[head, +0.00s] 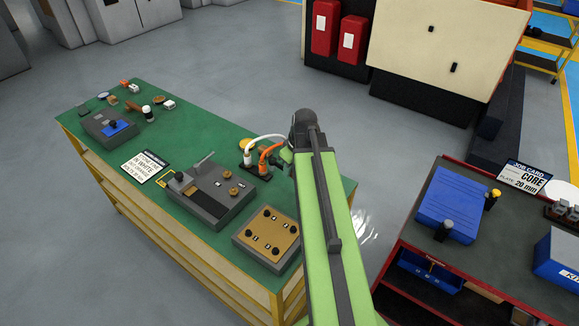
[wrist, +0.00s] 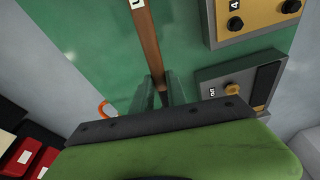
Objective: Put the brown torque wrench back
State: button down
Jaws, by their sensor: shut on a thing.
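In the wrist view, the brown torque wrench (wrist: 149,40) is a long, narrow brown bar with a small white label near the top edge. My gripper (wrist: 162,90) is shut on its lower end, with one dark green finger on each side. The bar runs up and out of the picture over the green bench top, so its far end is hidden.
The green bench (head: 150,107) carries a tan board with black knobs (head: 268,238), a grey slotted unit (head: 212,212), a sign (head: 146,166) and white and orange cable plugs. A red-edged bench with a blue case (head: 448,205) stands to the right. Grey floor lies between them.

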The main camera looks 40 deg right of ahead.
jog(key=shift+w+a+r+n, duration=0.1)
jog(key=shift+w+a+n, duration=0.15)
jog(key=shift+n, duration=0.45)
jog(key=shift+s, duration=0.15)
jog(key=shift+s+f+b, duration=0.1)
jog(key=shift+f+b, duration=0.5)
notch_tip(320, 180, down, 6)
jog(key=b, duration=0.6)
jog(key=shift+f+b, duration=0.95)
jog(key=shift+f, duration=0.05)
